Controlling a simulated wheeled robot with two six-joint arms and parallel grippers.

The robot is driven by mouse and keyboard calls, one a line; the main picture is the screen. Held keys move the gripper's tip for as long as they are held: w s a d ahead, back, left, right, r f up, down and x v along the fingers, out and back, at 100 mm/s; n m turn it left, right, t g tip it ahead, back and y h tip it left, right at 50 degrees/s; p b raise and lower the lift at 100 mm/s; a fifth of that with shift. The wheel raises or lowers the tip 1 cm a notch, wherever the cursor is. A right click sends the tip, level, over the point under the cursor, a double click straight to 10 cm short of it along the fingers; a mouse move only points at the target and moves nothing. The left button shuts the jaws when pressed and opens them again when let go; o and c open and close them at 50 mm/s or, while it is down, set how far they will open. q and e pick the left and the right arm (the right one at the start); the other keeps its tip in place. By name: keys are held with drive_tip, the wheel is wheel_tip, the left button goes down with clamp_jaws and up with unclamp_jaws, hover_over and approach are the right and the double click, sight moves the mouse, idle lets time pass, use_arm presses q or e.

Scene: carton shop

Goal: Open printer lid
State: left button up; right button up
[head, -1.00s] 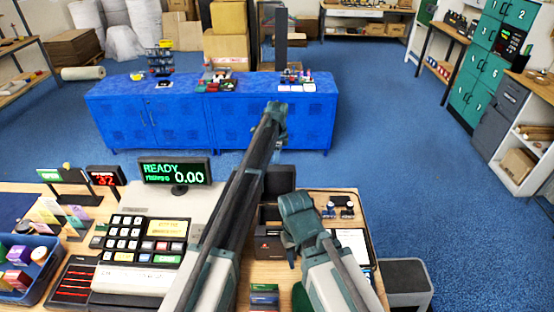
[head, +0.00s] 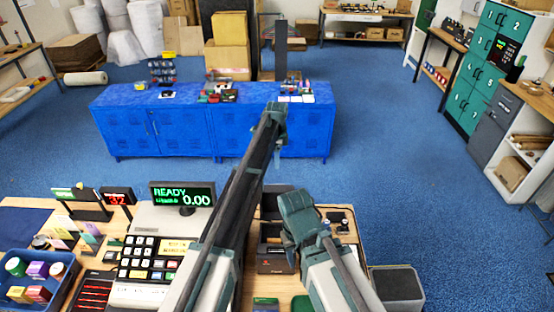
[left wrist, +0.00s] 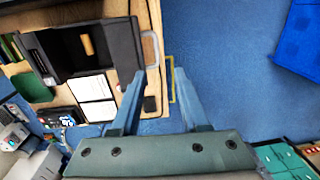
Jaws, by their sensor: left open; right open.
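The dark receipt printer (head: 271,262) sits on the wooden counter, partly hidden behind my arms. A dark panel stands up at its back and looks like its raised lid. In the left wrist view, the black printer (left wrist: 66,51) shows an open cavity with a brown roll (left wrist: 87,41) inside. My left gripper (head: 276,108) is open and empty, reaching past the printer above the floor; its fingers (left wrist: 160,76) point beside the printer, apart from it. My right gripper (head: 297,205) is at the printer's right in the picture, open; whether it touches is unclear.
A cash register (head: 150,262) and a READY display (head: 183,195) stand left of the printer. A blue bin (head: 50,292) of colored items is at far left. A grey bin (head: 398,290) stands right of the counter. Blue cabinets (head: 165,130) stand beyond open blue floor (head: 400,170).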

use_arm(q)
drive_tip(key=shift+r+p, duration=0.5)
drive_tip(key=shift+r, duration=0.45)
use_arm(e)
wheel_tip(320, 180, up, 2)
